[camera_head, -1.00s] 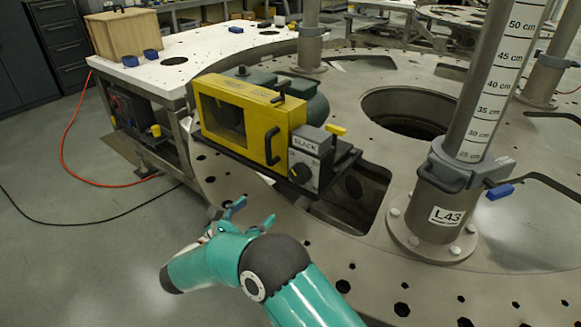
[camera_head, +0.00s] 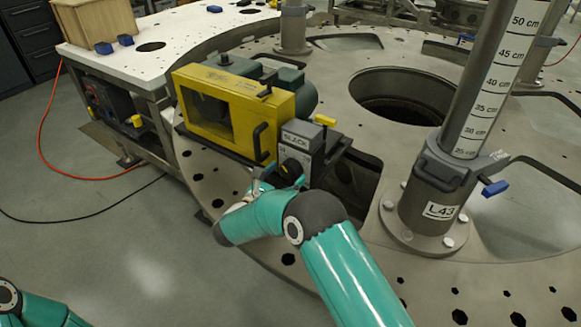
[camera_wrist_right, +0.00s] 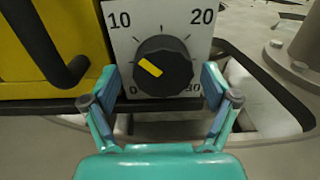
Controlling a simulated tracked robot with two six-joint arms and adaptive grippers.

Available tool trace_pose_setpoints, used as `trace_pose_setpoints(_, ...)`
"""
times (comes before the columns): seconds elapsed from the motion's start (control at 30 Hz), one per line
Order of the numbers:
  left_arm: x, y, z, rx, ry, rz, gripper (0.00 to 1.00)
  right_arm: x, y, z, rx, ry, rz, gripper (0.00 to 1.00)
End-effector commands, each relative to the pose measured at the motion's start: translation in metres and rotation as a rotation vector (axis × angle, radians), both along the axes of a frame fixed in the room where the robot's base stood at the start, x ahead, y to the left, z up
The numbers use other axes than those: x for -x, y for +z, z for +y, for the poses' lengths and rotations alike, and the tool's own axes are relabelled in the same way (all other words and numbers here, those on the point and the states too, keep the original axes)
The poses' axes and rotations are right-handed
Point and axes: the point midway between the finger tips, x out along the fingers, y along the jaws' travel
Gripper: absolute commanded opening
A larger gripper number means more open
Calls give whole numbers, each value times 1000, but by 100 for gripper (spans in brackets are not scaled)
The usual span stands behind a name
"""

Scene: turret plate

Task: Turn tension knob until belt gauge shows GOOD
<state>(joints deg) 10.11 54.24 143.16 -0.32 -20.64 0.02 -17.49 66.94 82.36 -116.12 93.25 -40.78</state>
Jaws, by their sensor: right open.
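The tension knob (camera_wrist_right: 164,66) is black with a yellow mark, on a pale dial plate (camera_wrist_right: 190,42) numbered 0, 10, 20 and 30. The mark points up-left, between 0 and 10. In the head view the belt gauge (camera_head: 298,140) above the dial reads SLACK. My right gripper (camera_wrist_right: 160,85) is open, one finger either side of the knob's lower part, with gaps to it. In the head view my right gripper (camera_head: 277,181) is at the dial and partly covers the knob. My left gripper is out of view; only part of that arm shows at bottom left.
The yellow belt guard (camera_head: 225,108) stands left of the dial, with a black handle (camera_wrist_right: 52,45) close to my right gripper. A grey post (camera_head: 432,205) labelled L43 stands to the right. The turret plate (camera_head: 375,265) with holes lies below.

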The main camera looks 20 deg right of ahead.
Motion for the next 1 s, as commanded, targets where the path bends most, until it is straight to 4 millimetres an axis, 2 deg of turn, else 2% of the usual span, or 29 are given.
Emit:
trace_pose_setpoints(0.37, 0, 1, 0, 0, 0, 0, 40, -1, 0, -8, 1, -4, -1, 87)
trace_pose_setpoints(0.7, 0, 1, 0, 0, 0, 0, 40, 0, 0, -9, 0, -7, 0, 30)
trace_pose_setpoints(0.73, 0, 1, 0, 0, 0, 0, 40, 0, 0, -9, 0, -7, 0, 26)
trace_pose_setpoints(0.77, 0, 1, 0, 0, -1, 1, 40, -1, 0, -2, -1, -4, -1, 26)
trace_pose_setpoints(1.0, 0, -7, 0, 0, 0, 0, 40, 0, -3, -8, -15, -5, -20, 26)
